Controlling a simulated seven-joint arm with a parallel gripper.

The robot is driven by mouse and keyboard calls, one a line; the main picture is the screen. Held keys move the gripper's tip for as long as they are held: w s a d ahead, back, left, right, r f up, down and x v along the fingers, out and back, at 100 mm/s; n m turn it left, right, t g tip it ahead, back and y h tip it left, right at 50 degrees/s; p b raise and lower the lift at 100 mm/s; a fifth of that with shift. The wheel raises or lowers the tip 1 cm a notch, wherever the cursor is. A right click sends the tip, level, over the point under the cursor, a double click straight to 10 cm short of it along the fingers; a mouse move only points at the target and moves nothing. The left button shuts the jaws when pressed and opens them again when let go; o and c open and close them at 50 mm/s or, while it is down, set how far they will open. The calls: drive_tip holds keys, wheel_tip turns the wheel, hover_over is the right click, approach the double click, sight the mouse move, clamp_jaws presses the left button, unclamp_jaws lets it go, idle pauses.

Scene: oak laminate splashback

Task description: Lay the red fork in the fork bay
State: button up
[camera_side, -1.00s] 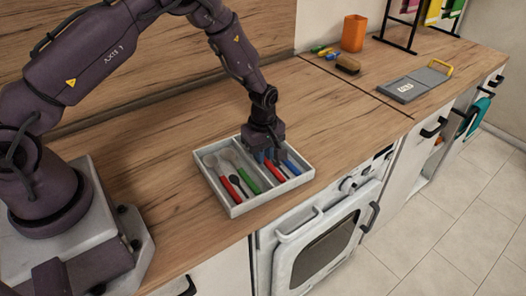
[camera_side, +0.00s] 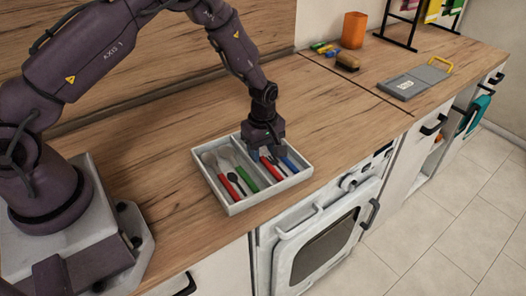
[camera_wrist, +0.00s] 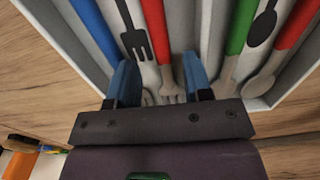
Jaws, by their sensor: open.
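The red fork (camera_wrist: 155,20) has a red handle and a grey tined head. It lies in the white cutlery tray (camera_side: 231,210), in the section right of the long divider in the side view. It also shows there as a red handle (camera_side: 273,169). A black fork (camera_wrist: 133,36) lies close beside it in the same section. My gripper (camera_wrist: 160,85) is open low over the tray, with its blue fingers apart on either side of the fork's head. In the side view my gripper (camera_side: 269,155) partly hides the fork's far end.
A blue-handled piece (camera_wrist: 97,30) lies on the other side of the black fork. Across the divider (camera_wrist: 212,35) are a green-handled piece (camera_wrist: 241,25), a black spoon (camera_wrist: 263,22) and a red-handled spoon (camera_wrist: 295,25). The tray walls surround my fingers closely.

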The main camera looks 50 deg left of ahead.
wheel_tip(320, 180, up, 12)
idle(0.4)
drive_tip(key=s+d+r+m+t, duration=0.2)
drive_tip(key=s+r+m+t, duration=0.3)
drive_tip(key=s+r+m, duration=1.2)
drive_tip(key=s+r, duration=0.4)
drive_tip(key=s, duration=0.3)
drive_tip(key=shift+d+r+t, duration=0.2)
drive_tip(key=shift+r+t, duration=0.05)
drive_tip(key=shift+t, duration=0.05)
